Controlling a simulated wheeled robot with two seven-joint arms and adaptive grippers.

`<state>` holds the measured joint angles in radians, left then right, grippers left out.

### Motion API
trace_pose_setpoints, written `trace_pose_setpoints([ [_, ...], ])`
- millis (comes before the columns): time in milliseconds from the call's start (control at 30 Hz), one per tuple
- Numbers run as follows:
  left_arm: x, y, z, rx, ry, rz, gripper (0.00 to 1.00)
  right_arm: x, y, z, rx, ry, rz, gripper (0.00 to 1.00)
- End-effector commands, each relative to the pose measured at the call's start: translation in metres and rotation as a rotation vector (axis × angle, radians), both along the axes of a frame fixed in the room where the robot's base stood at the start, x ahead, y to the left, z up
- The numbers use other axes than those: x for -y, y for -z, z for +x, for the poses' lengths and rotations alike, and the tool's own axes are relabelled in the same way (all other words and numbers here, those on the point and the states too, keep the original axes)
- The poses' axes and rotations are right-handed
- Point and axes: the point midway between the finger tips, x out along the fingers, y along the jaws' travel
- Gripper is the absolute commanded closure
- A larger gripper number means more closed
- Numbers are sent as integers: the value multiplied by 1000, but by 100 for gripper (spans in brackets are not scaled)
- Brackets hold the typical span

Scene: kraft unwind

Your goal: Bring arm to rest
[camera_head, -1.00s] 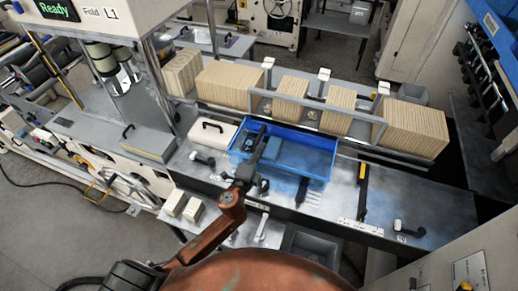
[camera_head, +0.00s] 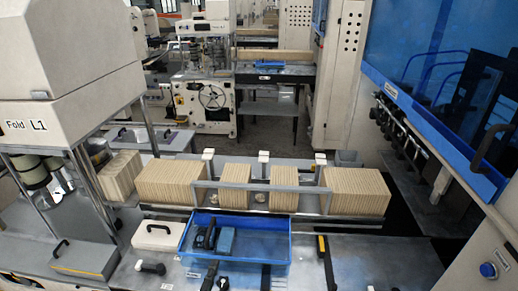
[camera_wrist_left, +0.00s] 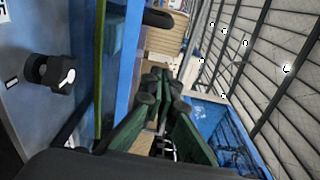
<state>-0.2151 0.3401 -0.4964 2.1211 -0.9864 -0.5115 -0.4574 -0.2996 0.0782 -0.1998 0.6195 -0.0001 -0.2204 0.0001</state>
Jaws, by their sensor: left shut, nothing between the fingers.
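My left gripper (camera_head: 205,239) shows in the head view as a dark shape at the left part of the blue tray (camera_head: 270,266). Part of my arm comes up to it from the bottom edge. In the left wrist view its dark green fingers (camera_wrist_left: 157,88) are closed together with nothing between them. Whether the fingers touch the tray or hang above it is unclear. A blue-grey block (camera_head: 226,240) appears just right of the gripper. My right gripper is in neither view.
Stacks of kraft sheets (camera_head: 171,185) stand behind the tray along a metal rail. A cream box with a black handle (camera_head: 158,237) is left of the tray. The Fold L1 machine (camera_head: 70,120) rises at left.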

Motion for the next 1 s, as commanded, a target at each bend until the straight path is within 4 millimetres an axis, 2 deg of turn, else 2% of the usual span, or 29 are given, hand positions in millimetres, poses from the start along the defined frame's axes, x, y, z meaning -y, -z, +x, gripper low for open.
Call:
trace_pose_setpoints([
  [67, -11, 4, -1, -22, -31, -38, 100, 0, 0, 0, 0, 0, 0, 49],
  [133, -34, 13, -5, -68, -94, -117, 100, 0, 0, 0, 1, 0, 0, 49],
  [233, -81, 40, -20, -178, -242, -301, 100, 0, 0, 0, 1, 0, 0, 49],
  [333, -130, 83, -53, -324, -426, -532, 100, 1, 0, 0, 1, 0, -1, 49],
  [433, -160, 124, -95, -464, -593, -737, 100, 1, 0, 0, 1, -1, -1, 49],
  [533, -172, 155, -133, -579, -719, -886, 100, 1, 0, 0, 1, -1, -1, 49],
  [700, -175, 188, -187, -727, -872, -1060, 100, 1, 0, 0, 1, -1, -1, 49],
  [1000, -160, 217, -269, -944, -1072, -1267, 100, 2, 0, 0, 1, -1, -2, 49],
])
